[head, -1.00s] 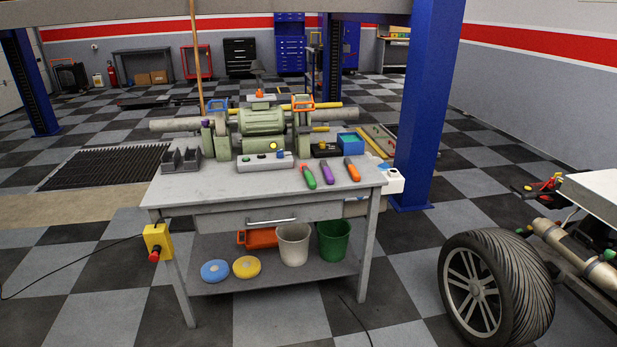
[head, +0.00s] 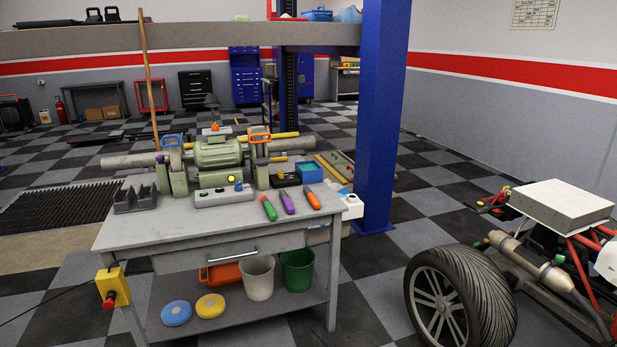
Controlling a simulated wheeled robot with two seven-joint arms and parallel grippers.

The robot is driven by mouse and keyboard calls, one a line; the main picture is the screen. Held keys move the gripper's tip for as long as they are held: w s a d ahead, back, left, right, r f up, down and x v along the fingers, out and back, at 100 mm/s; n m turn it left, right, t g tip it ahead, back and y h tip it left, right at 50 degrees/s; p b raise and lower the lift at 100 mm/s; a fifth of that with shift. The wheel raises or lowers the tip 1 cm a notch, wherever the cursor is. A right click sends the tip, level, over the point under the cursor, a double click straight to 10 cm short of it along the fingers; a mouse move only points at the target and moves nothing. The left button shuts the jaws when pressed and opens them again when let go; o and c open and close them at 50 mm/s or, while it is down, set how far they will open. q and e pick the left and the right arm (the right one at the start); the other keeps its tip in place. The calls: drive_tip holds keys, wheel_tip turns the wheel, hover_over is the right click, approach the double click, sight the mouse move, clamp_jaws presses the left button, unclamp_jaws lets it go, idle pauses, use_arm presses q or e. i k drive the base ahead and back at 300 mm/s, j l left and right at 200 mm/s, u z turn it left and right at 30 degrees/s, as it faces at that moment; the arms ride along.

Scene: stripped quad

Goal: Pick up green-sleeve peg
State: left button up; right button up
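I cannot pick out the green-sleeve peg for certain at this distance. On the stripped quad at the right of the head view, a small green piece (head: 559,260) sits at the end of a tan cylinder (head: 520,252), and another small green piece (head: 482,246) shows to its left. On the grey workbench (head: 150,233), a green-handled tool (head: 268,208) lies left of a purple-handled one (head: 288,203) and an orange-handled one (head: 312,200). Neither of my grippers is in view.
A blue post (head: 380,120) stands behind the bench's right end. The quad's black tyre (head: 463,300) and white box (head: 560,203) are at the right. Checkered floor (head: 375,270) is open between bench and quad. A yellow box (head: 112,288) hangs at the bench's left.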

sight(271, 212)
drive_tip(key=i+l+u, duration=0.1)
drive_tip(key=i, duration=0.35)
drive_tip(key=i+l+u, duration=0.1)
drive_tip(key=i+l, duration=0.25)
drive_tip(key=i, duration=0.15)
drive_tip(key=i+l+u, duration=0.1)
drive_tip(key=i+l, duration=0.15)
drive_tip(key=i, duration=0.2)
